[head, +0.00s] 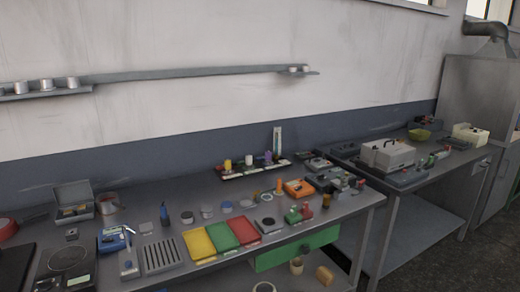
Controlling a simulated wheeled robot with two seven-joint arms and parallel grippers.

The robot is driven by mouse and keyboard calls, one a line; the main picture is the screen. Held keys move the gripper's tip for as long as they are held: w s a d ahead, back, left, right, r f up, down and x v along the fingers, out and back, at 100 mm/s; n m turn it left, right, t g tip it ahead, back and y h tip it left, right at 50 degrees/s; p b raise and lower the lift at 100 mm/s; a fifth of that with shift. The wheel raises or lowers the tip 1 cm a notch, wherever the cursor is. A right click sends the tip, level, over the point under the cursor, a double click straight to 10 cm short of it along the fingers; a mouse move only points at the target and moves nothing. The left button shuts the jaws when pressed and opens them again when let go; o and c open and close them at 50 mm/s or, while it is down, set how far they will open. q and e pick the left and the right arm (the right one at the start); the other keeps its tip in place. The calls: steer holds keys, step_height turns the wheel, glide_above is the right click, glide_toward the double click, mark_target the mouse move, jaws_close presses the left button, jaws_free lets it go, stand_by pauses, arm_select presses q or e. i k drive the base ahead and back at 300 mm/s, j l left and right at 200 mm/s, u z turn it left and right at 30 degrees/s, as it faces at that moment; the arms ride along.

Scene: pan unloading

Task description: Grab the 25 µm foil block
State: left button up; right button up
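I cannot make out a 25 µm foil block for certain, as no label is readable at this distance. Many small items lie on the grey workbench (340,209). A small open grey box (74,198) with items inside stands at the bench's left back. A small dark block (72,234) lies in front of it. An orange device (299,188) and several small dark grey objects lie toward the right end. Neither of my grippers shows in the head view.
Yellow (199,243), green (223,235) and red (244,230) trays lie mid-bench beside a slotted grey plate (162,254). A black scale (67,262) is at left. A second bench (440,168) holds a grey case (388,155). A wall shelf (190,74) runs above.

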mark_target(69, 213)
steer(key=u, duration=1.4)
